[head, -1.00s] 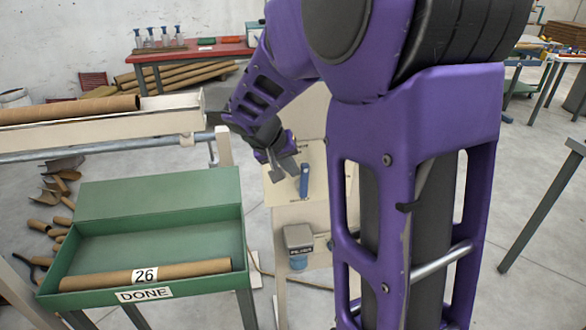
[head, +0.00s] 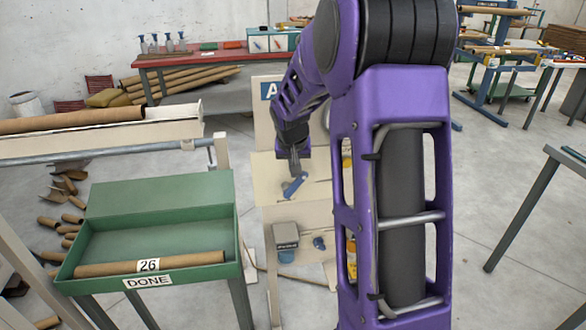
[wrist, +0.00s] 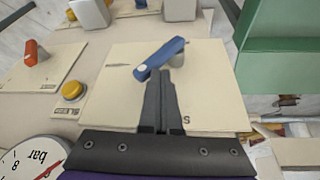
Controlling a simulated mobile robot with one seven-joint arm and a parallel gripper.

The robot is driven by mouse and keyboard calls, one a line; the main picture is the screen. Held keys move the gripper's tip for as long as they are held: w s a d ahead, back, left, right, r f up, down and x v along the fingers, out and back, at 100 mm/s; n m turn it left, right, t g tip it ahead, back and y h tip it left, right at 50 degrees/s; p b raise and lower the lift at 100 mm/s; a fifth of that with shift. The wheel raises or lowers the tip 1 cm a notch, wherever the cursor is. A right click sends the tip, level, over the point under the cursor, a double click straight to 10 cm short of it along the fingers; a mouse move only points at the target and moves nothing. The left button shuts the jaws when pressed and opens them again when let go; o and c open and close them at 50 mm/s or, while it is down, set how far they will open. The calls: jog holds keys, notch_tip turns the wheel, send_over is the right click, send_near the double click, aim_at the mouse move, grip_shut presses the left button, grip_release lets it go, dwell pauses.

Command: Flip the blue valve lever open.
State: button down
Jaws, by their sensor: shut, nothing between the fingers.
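The blue valve lever (head: 294,186) sits on a pale panel of the cream stand, and it lies slantwise in the head view. In the wrist view the blue lever (wrist: 158,58) runs from lower left to upper right, with a grey round pivot under its right part. My gripper (head: 295,172) is at the lever in the head view. In the wrist view my gripper's (wrist: 159,74) fingers are shut together and empty, with the tips right at the lever's near side. Whether they touch it, I cannot tell. A dark mark and partly hidden lettering show on the panel.
In the wrist view, an orange lever (wrist: 33,52), a yellow button (wrist: 72,90) and a pressure gauge (wrist: 32,160) lie left of the panel. The green tray (head: 160,195) marked DONE stands left of the stand. A grey box (head: 286,236) is lower on the stand.

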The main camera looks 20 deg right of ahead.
aim_at(308, 174)
jog(key=shift+y, duration=0.7)
jog(key=shift+s+d+f+p, duration=0.15)
jog(key=shift+d+f+p, duration=0.25)
jog(key=shift+d, duration=0.55)
jog(key=shift+s+d+f+p, duration=0.2)
jog(key=shift+d+f, duration=0.3)
jog(key=shift+d, duration=0.4)
jog(key=d+f+y+b, duration=0.1)
jog(key=y, duration=0.1)
jog(key=f+m+t+y, duration=0.1)
jog(key=y, duration=0.1)
jog(key=d+f+t+y+b, duration=0.1)
jog(key=y, duration=0.2)
jog(key=shift+s+d+f+m+b, duration=0.25)
jog(key=shift+s+d+m+b, duration=0.05)
jog(key=shift+m+b, duration=0.1)
